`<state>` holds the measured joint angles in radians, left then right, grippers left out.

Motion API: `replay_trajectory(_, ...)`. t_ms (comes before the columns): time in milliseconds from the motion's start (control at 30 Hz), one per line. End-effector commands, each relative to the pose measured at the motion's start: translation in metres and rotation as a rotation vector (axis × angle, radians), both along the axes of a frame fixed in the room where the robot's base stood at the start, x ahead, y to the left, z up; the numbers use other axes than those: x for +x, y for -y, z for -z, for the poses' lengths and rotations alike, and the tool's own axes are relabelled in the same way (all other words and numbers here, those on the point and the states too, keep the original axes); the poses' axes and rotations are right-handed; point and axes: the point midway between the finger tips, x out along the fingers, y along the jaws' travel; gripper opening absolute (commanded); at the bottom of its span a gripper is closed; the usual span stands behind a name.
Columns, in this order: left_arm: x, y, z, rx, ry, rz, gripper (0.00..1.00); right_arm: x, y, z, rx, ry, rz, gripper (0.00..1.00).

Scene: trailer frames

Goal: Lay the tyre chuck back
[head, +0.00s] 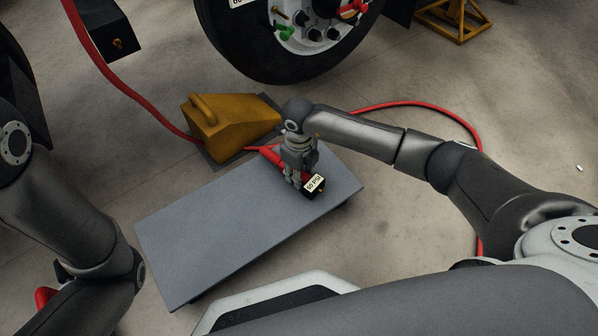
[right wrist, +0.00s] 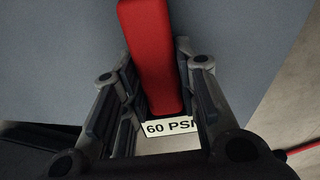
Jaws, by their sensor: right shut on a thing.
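A yellow wheel chock (head: 228,125) stands behind the bench, near a large tyre (head: 240,65). A red hose (head: 455,117) loops over the floor at the right; another red length (head: 130,95) runs at the left. A yellow stand (head: 452,20) is at the back right. The bench's left part is clear.

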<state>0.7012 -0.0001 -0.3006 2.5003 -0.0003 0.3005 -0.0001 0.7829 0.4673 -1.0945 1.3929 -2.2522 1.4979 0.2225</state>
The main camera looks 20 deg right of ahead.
Motion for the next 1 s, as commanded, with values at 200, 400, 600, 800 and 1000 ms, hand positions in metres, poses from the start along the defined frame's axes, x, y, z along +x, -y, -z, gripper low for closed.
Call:
replay_trajectory(200, -0.0001, 0.0001, 0.0029, 0.0, 0.0, 0.0, 0.44, 0.0003, -0.0002, 0.0038, 0.001, 0.001, 0.0, 0.0)
replay_trajectory(400, 0.0, 0.0001, 0.0053, 0.0, 0.0, 0.0, 0.44, 0.0003, -0.0002, 0.0078, 0.001, 0.001, 0.0, 0.0)
replay_trajectory(600, 0.0002, 0.0001, 0.0052, 0.0, -0.001, 0.0, 0.44, 0.0003, -0.0002, 0.0082, 0.001, 0.001, 0.0, 0.45)
replay_trajectory(800, 0.0002, 0.0, 0.0053, 0.0, -0.001, 0.0, 0.44, 0.0001, -0.0002, 0.0084, 0.0, 0.0, 0.0, 0.53)
replay_trajectory(1000, 0.0025, -0.0004, 0.0057, 0.0, -0.008, -0.002, 0.44, -0.0002, 0.0001, 0.0076, 0.0, 0.0, 0.0, 0.53)
